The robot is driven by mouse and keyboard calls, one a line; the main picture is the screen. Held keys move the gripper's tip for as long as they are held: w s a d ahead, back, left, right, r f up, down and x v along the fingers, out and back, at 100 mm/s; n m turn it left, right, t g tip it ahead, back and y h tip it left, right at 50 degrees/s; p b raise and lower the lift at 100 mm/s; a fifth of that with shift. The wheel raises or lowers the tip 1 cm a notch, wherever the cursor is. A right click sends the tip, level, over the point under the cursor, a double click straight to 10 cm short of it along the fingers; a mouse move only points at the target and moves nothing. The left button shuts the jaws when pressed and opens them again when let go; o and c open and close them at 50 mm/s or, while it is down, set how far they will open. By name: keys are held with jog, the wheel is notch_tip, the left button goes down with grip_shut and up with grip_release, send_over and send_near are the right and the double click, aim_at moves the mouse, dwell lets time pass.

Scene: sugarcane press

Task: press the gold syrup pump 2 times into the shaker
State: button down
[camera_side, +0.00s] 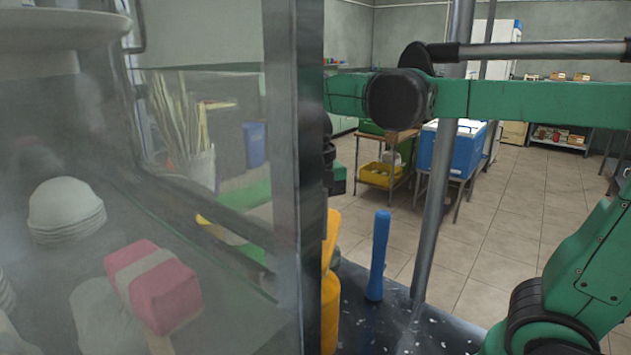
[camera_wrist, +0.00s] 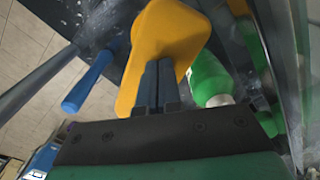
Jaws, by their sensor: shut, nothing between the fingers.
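My gripper (camera_wrist: 158,68) shows in the wrist view, its two dark fingers shut together with nothing between them. The fingertips lie in front of a yellow, rounded object (camera_wrist: 160,35); I cannot tell whether they touch it. I cannot pick out a gold syrup pump or a shaker for certain in either view. In the side view, a metal-framed glass panel fills the left part, and my gripper cannot be made out there.
A blue rod-like object (camera_side: 378,255) stands on the dark speckled counter (camera_side: 390,325), near a metal post (camera_side: 440,200); it also shows in the wrist view (camera_wrist: 92,78). A green bottle (camera_wrist: 208,75) is right of my fingers. Stacked bowls (camera_side: 65,208) and a pink block (camera_side: 155,285) show through the glass.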

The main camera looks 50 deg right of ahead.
jog(key=shift+r, duration=2.3)
jog(key=shift+r, duration=0.15)
jog(key=shift+r, duration=2.85)
jog(key=shift+f, duration=0.1)
jog(key=shift+f, duration=3.95)
